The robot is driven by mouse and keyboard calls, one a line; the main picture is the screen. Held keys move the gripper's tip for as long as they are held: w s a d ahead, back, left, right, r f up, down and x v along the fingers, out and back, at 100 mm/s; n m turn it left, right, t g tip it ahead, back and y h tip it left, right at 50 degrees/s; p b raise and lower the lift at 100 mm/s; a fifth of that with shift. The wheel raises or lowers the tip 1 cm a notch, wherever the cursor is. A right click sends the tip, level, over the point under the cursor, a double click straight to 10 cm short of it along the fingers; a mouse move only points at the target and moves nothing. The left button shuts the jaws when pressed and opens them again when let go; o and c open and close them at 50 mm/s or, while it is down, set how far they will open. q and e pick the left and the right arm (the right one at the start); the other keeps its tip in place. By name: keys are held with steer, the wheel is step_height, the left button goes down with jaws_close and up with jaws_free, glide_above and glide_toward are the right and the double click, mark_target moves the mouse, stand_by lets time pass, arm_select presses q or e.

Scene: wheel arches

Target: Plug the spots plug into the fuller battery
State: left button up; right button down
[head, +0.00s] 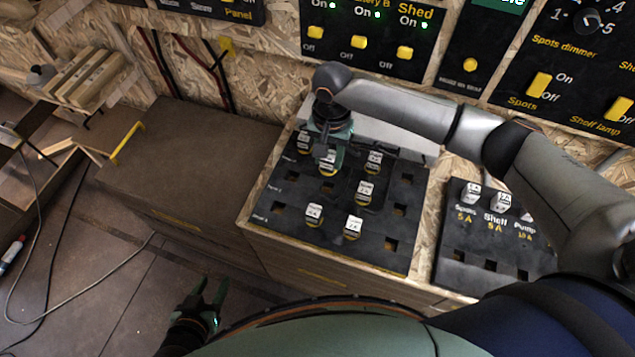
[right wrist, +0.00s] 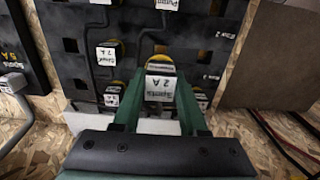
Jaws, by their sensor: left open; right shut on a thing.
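A white-capped plug marked "Spots 2 A" (right wrist: 160,86) with a yellow ring sits between the green fingers of my right gripper (right wrist: 162,108). In the head view, the right gripper (head: 328,158) is at the far left part of the black socket board (head: 335,245), partly hiding the plug. I cannot tell whether this plug is seated or just above the board. Several other white-and-yellow plugs stand on the board among empty square sockets. A switch panel (head: 365,42) above bears the partly cut-off name "Battery B"; no charge level is readable. My left gripper (head: 208,297) is open and empty, low beside the cabinet.
A smaller black board (head: 490,258) at right has plugs marked Spots, Shelf and Pump. Neighbouring plugs (right wrist: 108,52) stand close to the right gripper. The brown cabinet top (head: 190,150) at left is bare. A cable (head: 75,285) lies on the floor.

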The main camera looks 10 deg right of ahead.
steer(key=shift+w+f, duration=0.1)
steer(key=shift+w, duration=0.25)
step_height(320, 180, down, 5)
steer(key=b, duration=0.7)
steer(key=shift+d+f, duration=0.1)
steer(key=shift+s, duration=0.1)
steer(key=shift+f+p, duration=0.3)
steer(key=shift+f, duration=0.25)
steer(key=shift+p, duration=0.6)
steer(key=shift+f, duration=0.2)
steer(key=shift+f, duration=0.6)
